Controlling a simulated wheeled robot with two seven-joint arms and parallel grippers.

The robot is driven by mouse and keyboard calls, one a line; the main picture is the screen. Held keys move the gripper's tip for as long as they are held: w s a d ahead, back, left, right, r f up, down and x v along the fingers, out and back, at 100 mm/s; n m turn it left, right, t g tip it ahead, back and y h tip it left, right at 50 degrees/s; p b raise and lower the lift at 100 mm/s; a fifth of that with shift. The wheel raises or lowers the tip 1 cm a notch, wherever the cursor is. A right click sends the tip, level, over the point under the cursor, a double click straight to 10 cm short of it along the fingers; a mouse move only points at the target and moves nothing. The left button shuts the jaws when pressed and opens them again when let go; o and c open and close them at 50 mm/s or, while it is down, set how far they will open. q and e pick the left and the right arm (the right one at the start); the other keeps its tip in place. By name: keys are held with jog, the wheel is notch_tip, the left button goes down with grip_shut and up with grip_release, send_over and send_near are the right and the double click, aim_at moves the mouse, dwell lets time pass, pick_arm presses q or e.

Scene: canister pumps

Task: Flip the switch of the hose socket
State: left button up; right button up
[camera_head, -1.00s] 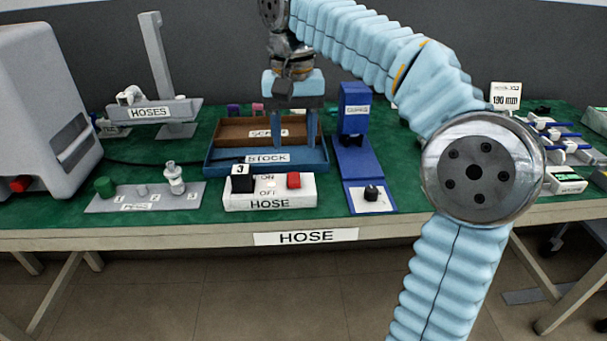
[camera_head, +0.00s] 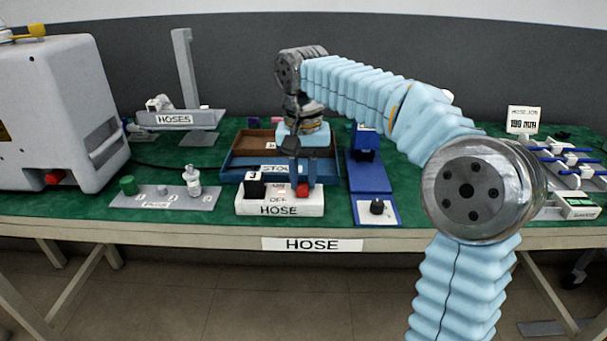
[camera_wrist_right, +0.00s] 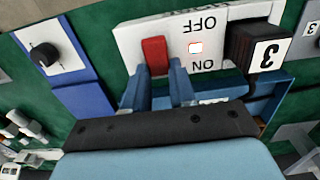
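The hose socket (camera_head: 280,208) is a white box labelled HOSE near the table's front edge. It carries a red switch (camera_head: 303,188), ON and OFF marks and a small pale lamp. A black plug marked 3 (camera_head: 255,187) sits on its left end. My right gripper (camera_head: 302,177) is above the switch, fingers pointing down, open and empty. In the right wrist view the red switch (camera_wrist_right: 153,52) is just beyond the fingertips (camera_wrist_right: 161,70), more in line with the left-hand finger. I cannot tell contact or which way the switch is tipped. My left gripper is out of view.
The blue STOCK tray (camera_head: 240,172) is right behind the socket. A blue stand with a black knob (camera_head: 377,207) is close on the right. A grey plate with a green cap and a white bottle (camera_head: 192,180) lies to the left.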

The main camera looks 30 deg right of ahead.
grip_shut()
jog(key=t+b, duration=0.1)
jog(key=t+h+b, duration=0.1)
jog(key=b, duration=0.1)
jog(key=shift+s+a+f, duration=0.1)
jog(key=shift+s+a, duration=0.1)
jog(key=shift+s, duration=0.1)
jog(key=shift+s+r+t+h+b, duration=0.1)
jog(key=shift+r+t+h+b, duration=0.15)
jog(key=shift+t+h+b, duration=0.25)
jog(key=shift+r, duration=0.1)
jog(key=o, duration=0.8)
grip_release()
jog(key=shift+r, duration=0.1)
jog(key=p+v, duration=0.3)
jog(key=v, duration=1)
jog(key=shift+r, duration=0.3)
